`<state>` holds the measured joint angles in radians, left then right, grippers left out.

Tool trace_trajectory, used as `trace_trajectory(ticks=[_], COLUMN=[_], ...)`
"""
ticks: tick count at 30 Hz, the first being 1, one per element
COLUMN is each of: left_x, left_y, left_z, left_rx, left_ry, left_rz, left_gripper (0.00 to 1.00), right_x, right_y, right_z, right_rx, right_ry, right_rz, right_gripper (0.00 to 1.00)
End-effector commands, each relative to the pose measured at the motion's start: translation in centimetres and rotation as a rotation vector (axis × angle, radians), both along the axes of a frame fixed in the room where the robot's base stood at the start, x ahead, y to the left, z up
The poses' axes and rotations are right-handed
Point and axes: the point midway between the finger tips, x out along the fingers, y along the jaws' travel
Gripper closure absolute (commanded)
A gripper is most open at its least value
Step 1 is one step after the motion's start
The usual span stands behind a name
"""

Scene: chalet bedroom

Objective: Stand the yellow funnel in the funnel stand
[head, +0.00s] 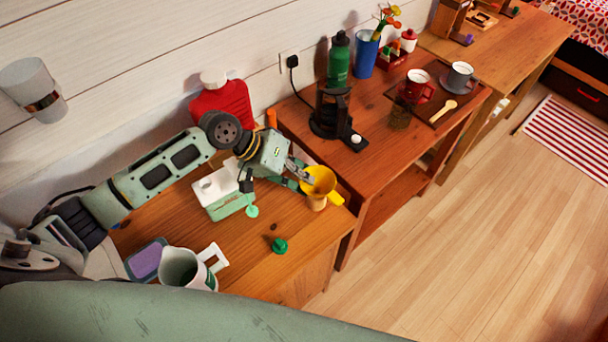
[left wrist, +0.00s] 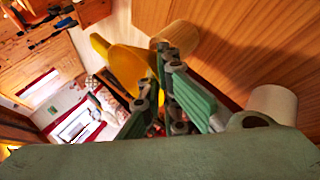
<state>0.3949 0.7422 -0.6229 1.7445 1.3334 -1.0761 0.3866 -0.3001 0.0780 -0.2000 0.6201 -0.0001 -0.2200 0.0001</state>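My left gripper (head: 303,178) reaches the funnel's rim from the left. In the left wrist view the funnel (left wrist: 125,65) shows beside and between the narrow-set fingers (left wrist: 160,78), which look closed on its edge. The stand (left wrist: 178,36) shows just past the fingertips. My right gripper is not in view.
A white-and-green box (head: 222,193), a green knob-like item (head: 280,245), a pitcher (head: 186,268) and a red bottle (head: 222,103) are on the near table. A higher table beyond holds a black device (head: 330,112) and mugs. The near table's front middle is mostly clear.

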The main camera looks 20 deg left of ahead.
Motion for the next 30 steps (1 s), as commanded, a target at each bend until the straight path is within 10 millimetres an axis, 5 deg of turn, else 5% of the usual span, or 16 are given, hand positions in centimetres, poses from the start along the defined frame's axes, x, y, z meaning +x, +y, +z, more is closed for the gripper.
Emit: trace_trajectory(ticks=[4,13,23,30], left_x=[0.0,-0.1,-0.1,-0.8], left_y=[0.0,0.0,0.2,2.7], left_z=[-0.6,-0.5,-0.4,2.2], left_rx=[0.001,0.001,0.002,0.006], left_ry=[0.002,0.002,0.002,0.000], left_rz=[0.000,0.000,0.000,0.002], left_gripper=[1.00,0.73,0.73,0.73], right_x=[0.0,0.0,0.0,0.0], right_y=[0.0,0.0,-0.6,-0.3], right_z=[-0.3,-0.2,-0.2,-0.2], right_rx=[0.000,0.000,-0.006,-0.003], right_ry=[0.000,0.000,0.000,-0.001], right_rz=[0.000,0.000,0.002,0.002], right_gripper=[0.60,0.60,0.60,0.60])
